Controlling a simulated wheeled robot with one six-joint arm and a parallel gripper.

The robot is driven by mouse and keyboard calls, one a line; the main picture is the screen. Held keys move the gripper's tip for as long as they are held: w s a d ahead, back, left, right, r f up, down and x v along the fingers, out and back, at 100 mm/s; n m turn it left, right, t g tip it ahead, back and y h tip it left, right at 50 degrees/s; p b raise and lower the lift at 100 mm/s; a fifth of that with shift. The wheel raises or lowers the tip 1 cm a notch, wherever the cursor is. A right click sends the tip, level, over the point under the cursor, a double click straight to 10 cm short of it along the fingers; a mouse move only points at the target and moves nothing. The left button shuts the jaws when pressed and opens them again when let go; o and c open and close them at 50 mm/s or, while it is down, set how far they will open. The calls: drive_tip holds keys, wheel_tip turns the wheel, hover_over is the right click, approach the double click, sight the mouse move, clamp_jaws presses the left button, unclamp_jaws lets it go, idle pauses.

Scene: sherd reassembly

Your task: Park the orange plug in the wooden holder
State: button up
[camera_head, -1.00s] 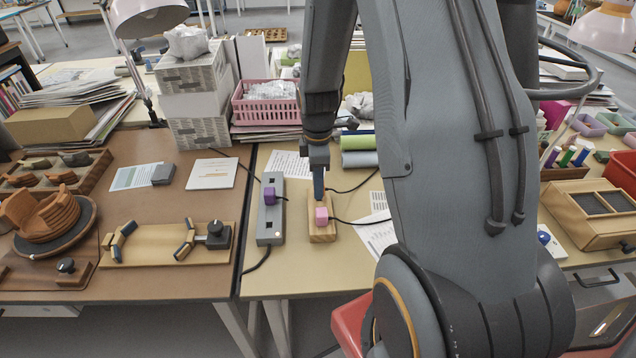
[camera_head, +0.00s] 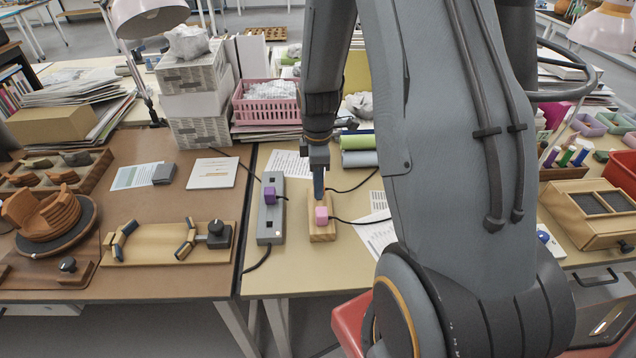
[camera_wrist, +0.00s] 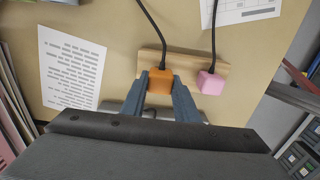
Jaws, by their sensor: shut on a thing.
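The orange plug (camera_wrist: 160,80) sits between the two fingers of my gripper (camera_wrist: 162,86) in the wrist view, with its black cord running up and away. My gripper is shut on it, over the far end of the wooden holder (camera_wrist: 184,61). I cannot tell how deep the plug sits in the holder. A pink plug (camera_wrist: 210,83) is at the holder's other end, apart from my fingers. In the head view, my gripper (camera_head: 319,192) points down at the far end of the holder (camera_head: 321,234), behind the pink plug (camera_head: 321,214). My gripper mostly hides the orange plug there.
A grey power strip (camera_head: 271,230) with a purple plug (camera_head: 269,196) lies left of the holder. Black cords cross the table around both. Printed sheets (camera_wrist: 70,68) lie nearby.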

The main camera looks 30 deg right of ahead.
drive_tip(key=shift+f+b, duration=0.45)
drive_tip(key=shift+f, duration=0.5)
idle(0.6)
drive_tip(key=o, duration=1.5)
drive_tip(key=shift+r, duration=0.15)
drive_tip(key=shift+r+p, duration=3.15)
drive_tip(key=shift+r, duration=0.75)
drive_tip(key=s+a+r+m+b, duration=0.1)
drive_tip(key=s+a+r+m, duration=0.4)
drive_tip(key=s+m, duration=0.1)
drive_tip(key=s+a+r+m+t+b, duration=0.1)
drive_tip(key=s+a+r+m, duration=0.4)
drive_tip(key=s+m, duration=0.2)
drive_tip(key=shift+s+b, duration=0.3)
drive_tip(key=shift+s, duration=0.25)
